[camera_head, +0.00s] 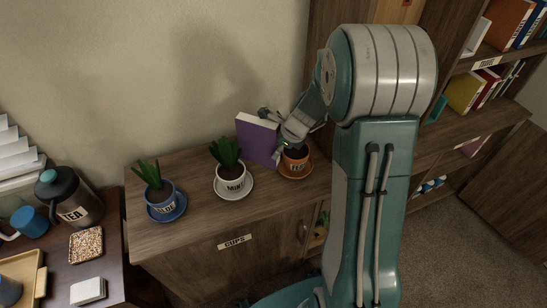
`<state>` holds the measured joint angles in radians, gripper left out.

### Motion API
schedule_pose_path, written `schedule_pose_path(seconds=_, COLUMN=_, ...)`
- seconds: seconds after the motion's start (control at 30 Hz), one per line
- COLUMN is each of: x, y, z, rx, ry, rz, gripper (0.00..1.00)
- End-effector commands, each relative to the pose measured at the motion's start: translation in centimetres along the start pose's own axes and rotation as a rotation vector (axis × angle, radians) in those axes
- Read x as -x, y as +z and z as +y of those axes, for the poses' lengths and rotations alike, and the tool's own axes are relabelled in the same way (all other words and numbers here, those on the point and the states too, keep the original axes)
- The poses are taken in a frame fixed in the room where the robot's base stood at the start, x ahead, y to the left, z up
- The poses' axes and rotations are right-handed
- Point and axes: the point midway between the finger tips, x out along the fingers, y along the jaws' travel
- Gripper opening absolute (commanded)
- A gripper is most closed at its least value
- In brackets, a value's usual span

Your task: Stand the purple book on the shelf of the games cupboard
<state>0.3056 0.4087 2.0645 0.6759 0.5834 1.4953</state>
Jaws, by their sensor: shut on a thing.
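The purple book (255,138) is upright with its cover facing me, above or at the back of the wooden cabinet labelled CUPS (235,241). I cannot tell whether its lower edge touches the cabinet top. My gripper (281,143) is shut on the book's right edge. Part of the gripper and my arm's large links cover the area to the right. No label reading games can be made out. A shelf unit with books (463,136) stands at the right, partly hidden by my arm, and its small label is too small to read surely.
Potted plants stand on saucers along the cabinet top: a blue pot (160,195), a white pot (233,177) and a terracotta pot (296,160) close below my gripper. A kettle labelled TEA (75,203) and a blue mug (28,221) stand at the left. Carpet is clear at the lower right.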

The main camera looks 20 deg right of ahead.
Motion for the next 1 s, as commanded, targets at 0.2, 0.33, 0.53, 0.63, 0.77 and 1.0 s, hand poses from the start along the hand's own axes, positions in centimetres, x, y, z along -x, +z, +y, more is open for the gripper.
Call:
schedule_pose_path(seconds=0.2, x=-2.2, y=0.8, z=-0.1, rx=0.002, ry=0.000, rz=0.000, gripper=0.00)
schedule_pose_path(seconds=0.33, x=-4.1, y=0.1, z=-0.1, rx=0.000, ry=0.002, rz=0.001, gripper=0.00)
schedule_pose_path(seconds=0.53, x=-5.1, y=-0.3, z=-0.1, rx=0.001, ry=-0.002, rz=0.000, gripper=0.00)
schedule_pose_path(seconds=0.63, x=-5.0, y=-0.3, z=-0.1, rx=0.001, ry=-0.003, rz=-0.001, gripper=0.00)
schedule_pose_path(seconds=0.77, x=-5.2, y=-0.4, z=-0.1, rx=0.001, ry=-0.002, rz=0.000, gripper=0.00)
schedule_pose_path(seconds=1.0, x=-5.2, y=-0.4, z=-0.1, rx=0.002, ry=-0.001, rz=0.000, gripper=0.62)
